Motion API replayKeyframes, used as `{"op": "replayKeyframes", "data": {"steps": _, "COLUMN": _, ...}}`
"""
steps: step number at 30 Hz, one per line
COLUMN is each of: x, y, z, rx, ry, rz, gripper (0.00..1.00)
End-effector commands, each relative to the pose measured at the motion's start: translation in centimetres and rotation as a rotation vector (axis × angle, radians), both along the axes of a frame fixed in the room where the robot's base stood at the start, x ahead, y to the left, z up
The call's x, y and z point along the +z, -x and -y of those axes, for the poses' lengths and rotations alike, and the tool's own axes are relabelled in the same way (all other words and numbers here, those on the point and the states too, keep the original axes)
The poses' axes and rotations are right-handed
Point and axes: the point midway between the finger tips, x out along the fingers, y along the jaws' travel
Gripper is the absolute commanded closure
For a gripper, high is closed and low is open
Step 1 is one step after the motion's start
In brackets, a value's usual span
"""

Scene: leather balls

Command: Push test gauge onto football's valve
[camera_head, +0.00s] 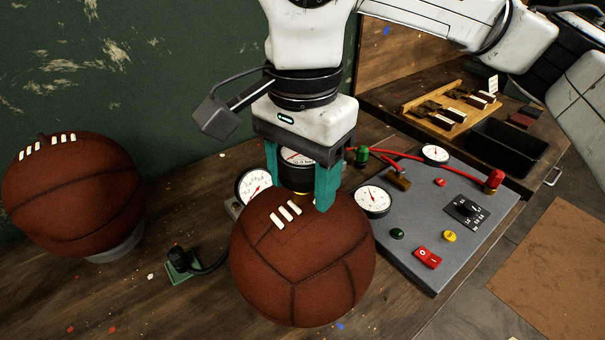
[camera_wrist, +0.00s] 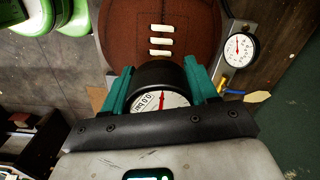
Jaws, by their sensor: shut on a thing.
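The football in front of me (camera_head: 302,262) is brown leather with white laces and sits on the bench. It also fills the top of the wrist view (camera_wrist: 160,15). My gripper (camera_head: 299,190) has teal fingers and is shut on the test gauge (camera_head: 297,157), a round black-cased dial with a white face and brass lower end. The gauge face also shows in the wrist view (camera_wrist: 160,101), its red needle upright. The gauge is over the top of the ball, behind the laces. The valve is hidden, and I cannot tell whether the gauge touches it.
A second laced ball (camera_head: 72,195) rests on a pale ring at left. A grey control panel (camera_head: 450,215) with buttons, dials and red hoses lies at right. Another dial (camera_head: 254,185) stands behind the ball. A black bin (camera_head: 508,146) and a wooden brush rack (camera_head: 450,110) are farther back.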

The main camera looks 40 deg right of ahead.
Motion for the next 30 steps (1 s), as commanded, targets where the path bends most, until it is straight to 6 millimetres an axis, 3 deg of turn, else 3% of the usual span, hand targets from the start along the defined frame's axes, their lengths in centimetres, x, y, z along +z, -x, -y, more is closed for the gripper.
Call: {"op": "replayKeyframes", "data": {"steps": 30, "x": -0.83, "y": 0.00, "z": 0.01, "rx": 0.000, "ry": 0.000, "rz": 0.000, "gripper": 0.69}}
